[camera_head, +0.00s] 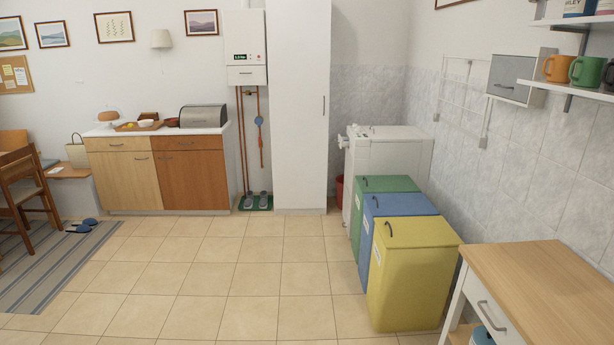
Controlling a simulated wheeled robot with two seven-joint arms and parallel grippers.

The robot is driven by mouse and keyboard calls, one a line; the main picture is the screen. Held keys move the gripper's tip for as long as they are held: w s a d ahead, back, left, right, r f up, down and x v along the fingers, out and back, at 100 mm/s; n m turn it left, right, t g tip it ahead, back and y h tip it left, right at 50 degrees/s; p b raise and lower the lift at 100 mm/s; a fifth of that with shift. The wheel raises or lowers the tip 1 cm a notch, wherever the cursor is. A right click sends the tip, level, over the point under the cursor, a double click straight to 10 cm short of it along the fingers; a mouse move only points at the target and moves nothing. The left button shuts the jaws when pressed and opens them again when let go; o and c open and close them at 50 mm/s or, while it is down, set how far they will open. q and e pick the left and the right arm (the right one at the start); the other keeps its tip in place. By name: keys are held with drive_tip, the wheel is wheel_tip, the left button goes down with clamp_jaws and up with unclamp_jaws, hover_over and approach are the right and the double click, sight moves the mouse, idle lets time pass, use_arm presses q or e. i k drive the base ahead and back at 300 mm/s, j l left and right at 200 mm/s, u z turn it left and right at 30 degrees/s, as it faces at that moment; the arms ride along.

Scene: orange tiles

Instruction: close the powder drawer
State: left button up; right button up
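A white washing machine (392,142) stands against the tiled wall at the back right, its front turned to the left. A small white piece (343,141) juts out to the left from the upper part of its front. It looks like the powder drawer standing out, but it is small and seen from the side. The lower part of the machine is partly hidden by the bins. Neither my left gripper nor my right gripper is in view.
Green (390,184), blue (400,203) and yellow (415,270) bins stand in a row in front of the machine. A wooden-topped table (545,285) is at the near right. A tall white cabinet (299,110) stands at the back. The tiled floor (255,265) left of the bins is clear.

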sight(340, 143)
drive_tip(key=i+j, duration=0.1)
drive_tip(key=i, duration=3.55)
drive_tip(key=i+z, duration=0.5)
drive_tip(key=i+j, duration=0.05)
drive_tip(key=i, duration=0.05)
